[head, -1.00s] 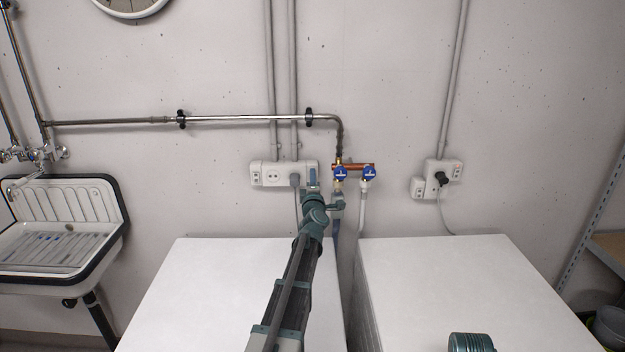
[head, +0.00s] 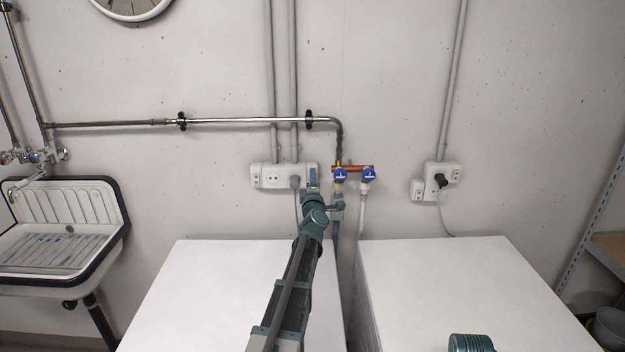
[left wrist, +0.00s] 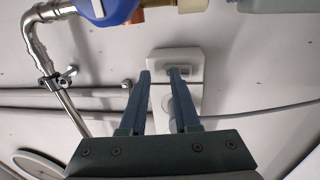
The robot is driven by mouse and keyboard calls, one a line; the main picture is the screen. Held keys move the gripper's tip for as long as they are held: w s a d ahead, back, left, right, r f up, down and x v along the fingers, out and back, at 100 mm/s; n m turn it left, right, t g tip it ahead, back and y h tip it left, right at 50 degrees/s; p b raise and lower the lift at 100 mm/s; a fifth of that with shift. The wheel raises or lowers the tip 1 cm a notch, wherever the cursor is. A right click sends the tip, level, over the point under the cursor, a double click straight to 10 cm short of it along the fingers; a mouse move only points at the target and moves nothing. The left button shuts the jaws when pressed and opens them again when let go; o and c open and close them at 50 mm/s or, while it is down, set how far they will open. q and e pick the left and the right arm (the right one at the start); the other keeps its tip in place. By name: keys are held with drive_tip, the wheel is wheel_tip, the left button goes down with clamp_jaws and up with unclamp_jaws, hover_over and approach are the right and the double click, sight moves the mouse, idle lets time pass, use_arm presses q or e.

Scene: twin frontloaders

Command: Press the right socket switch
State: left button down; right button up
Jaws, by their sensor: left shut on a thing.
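A white socket strip (head: 272,175) is on the wall above the left white machine, with a grey plug (head: 295,181) in it. My left gripper (head: 312,178) is at the strip's right end and covers part of it. In the left wrist view, the two fingers of my left gripper (left wrist: 160,73) reach the white switch end of the strip (left wrist: 181,55). They are shut on that end, a gap showing between them; the exact contact is hard to see. Another white socket unit (head: 430,190) with a black plug (head: 441,180) is farther right on the wall. My right gripper is not in view.
A copper pipe with two blue-handled valves (head: 355,174) is just right of the left gripper. Two white machine tops (head: 215,285) (head: 450,285) lie below, with a narrow gap between. A sink (head: 65,225) stands left and a shelf (head: 605,245) right.

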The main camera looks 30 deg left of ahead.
use_arm(q)
drive_tip(key=shift+w+a+r, duration=0.15)
drive_tip(key=shift+w+a, duration=0.25)
drive_tip(key=r+p+v, duration=0.2)
drive_tip(key=r+v, duration=0.1)
drive_tip(key=v, duration=1.1)
drive_tip(key=shift+s+d, duration=0.4)
